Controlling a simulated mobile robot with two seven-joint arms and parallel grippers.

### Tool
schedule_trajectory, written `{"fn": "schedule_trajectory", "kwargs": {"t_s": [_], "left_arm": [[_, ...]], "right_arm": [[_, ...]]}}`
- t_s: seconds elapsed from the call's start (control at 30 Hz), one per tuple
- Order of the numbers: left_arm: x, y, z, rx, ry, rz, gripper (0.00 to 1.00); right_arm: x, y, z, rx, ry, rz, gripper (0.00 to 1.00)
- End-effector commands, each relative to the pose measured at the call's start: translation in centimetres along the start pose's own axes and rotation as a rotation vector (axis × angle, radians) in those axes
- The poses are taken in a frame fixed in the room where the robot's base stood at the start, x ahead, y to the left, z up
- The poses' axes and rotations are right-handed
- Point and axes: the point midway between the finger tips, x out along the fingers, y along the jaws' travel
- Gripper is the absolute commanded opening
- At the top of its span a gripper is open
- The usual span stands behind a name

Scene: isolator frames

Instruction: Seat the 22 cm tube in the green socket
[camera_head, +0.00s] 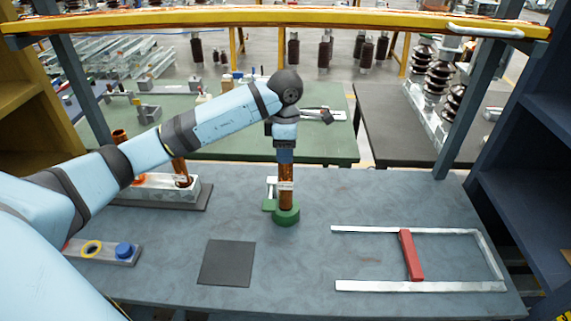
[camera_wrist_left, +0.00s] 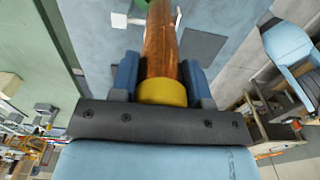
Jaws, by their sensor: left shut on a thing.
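I cannot tell how deep the end sits inside the ring. My left gripper (camera_head: 285,153) points down and is shut on the tube's top end. In the left wrist view its blue fingers (camera_wrist_left: 160,75) flank the tube (camera_wrist_left: 160,45) beside a yellow band (camera_wrist_left: 161,93). The socket is not clearly visible there. My right gripper is not in view.
A white holder (camera_head: 155,190) with other brown tubes stands at left, partly behind my arm. A grey strip (camera_head: 122,251) bears a yellow ring and a blue cap. A dark square mat (camera_head: 227,263) lies in front. A metal rail frame with a red bar (camera_head: 411,256) lies at right.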

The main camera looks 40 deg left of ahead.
Motion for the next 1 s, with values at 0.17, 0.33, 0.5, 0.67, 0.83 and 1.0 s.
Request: {"fn": "schedule_trajectory", "kwargs": {"t_s": [0.17, 0.33, 0.5, 0.67, 0.83, 1.0], "left_arm": [[-0.2, 1.4, 0.0, -0.002, -0.002, 0.001, 0.00], [1.0, 1.5, 0.0, 0.001, -0.001, 0.000, 0.00], [2.3, 1.4, 0.0, 0.000, -0.001, -0.001, 0.00], [3.2, 1.5, 0.0, 0.001, -0.002, 0.001, 0.00], [4.3, 1.4, 0.0, 0.001, -0.001, -0.001, 0.00], [6.3, 1.4, 0.0, 0.000, -0.002, -0.001, 0.00]], "right_arm": [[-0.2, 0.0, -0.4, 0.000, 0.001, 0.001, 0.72], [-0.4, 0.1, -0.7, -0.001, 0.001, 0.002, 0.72], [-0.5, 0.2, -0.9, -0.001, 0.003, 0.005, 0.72], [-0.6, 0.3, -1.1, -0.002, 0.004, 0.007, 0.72], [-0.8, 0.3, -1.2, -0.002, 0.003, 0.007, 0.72], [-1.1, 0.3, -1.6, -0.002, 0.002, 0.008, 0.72]]}}
